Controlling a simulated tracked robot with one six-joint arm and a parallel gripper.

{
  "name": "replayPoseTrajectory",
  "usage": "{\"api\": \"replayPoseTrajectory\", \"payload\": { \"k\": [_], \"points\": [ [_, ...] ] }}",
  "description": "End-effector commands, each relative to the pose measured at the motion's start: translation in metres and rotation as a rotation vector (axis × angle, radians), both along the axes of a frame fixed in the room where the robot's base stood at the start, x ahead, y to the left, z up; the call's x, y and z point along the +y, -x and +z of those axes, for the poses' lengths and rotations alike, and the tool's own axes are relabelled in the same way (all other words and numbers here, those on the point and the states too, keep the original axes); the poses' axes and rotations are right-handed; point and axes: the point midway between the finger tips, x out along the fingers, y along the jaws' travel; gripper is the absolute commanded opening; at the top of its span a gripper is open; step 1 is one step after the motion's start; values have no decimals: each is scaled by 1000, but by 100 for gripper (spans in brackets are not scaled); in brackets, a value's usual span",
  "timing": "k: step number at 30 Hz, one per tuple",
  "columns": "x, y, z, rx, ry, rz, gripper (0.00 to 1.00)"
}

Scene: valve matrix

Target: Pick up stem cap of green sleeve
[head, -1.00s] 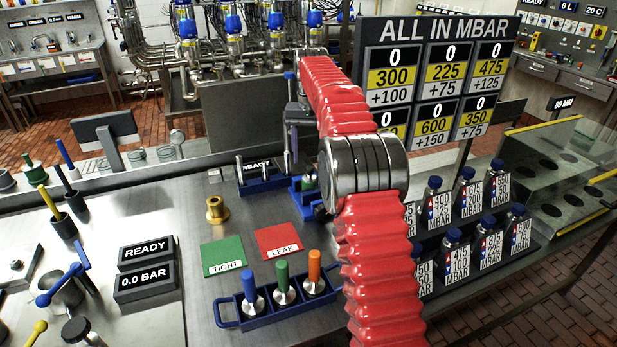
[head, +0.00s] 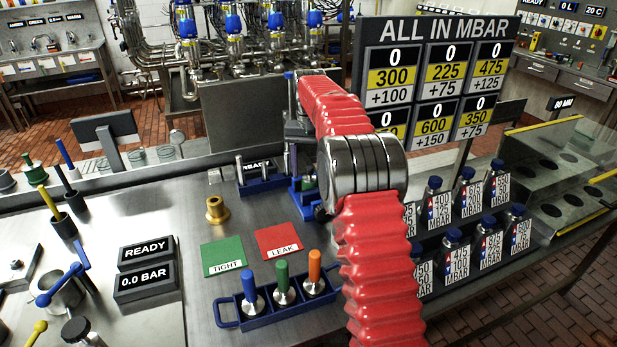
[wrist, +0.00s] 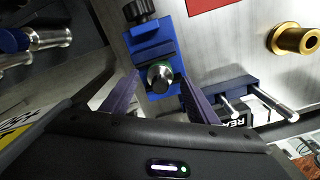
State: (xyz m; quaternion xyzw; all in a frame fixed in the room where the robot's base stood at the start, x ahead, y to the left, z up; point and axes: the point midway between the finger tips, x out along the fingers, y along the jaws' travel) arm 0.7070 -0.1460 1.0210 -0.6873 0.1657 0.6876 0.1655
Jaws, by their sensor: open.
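A shiny round metal cap with a green rim (wrist: 161,76) sits in a blue holder (wrist: 152,45) with a black knob in the wrist view. My gripper (wrist: 160,84) is open, with one purple finger on each side of the cap. I cannot tell whether the fingers touch it. In the head view the blue holder (head: 309,206) is partly behind my arm, with a bit of green showing. My gripper (head: 293,165) is mostly hidden there. A separate green-handled piece (head: 283,278) stands in the blue rack in front.
Beside the holder is a blue stand with metal pins (head: 262,181) and a READY display. A brass flanged piece (head: 216,211), a green TIGHT card (head: 223,256) and a red LEAK card (head: 279,242) lie nearer. Labelled bottles (head: 470,200) stand to the right.

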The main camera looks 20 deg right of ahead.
Motion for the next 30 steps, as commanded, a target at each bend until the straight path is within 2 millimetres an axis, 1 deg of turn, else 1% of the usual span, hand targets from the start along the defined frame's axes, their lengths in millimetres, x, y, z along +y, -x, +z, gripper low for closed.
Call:
{"api": "replayPoseTrajectory", "payload": {
  "k": [3, 22, 30],
  "points": [
    [0, 0, 0, 0, 0, 0, 53],
    [0, 0, 0, 0, 0, 0, 8],
    [0, 0, 2, -1, 0, 0, 8]
  ]
}}
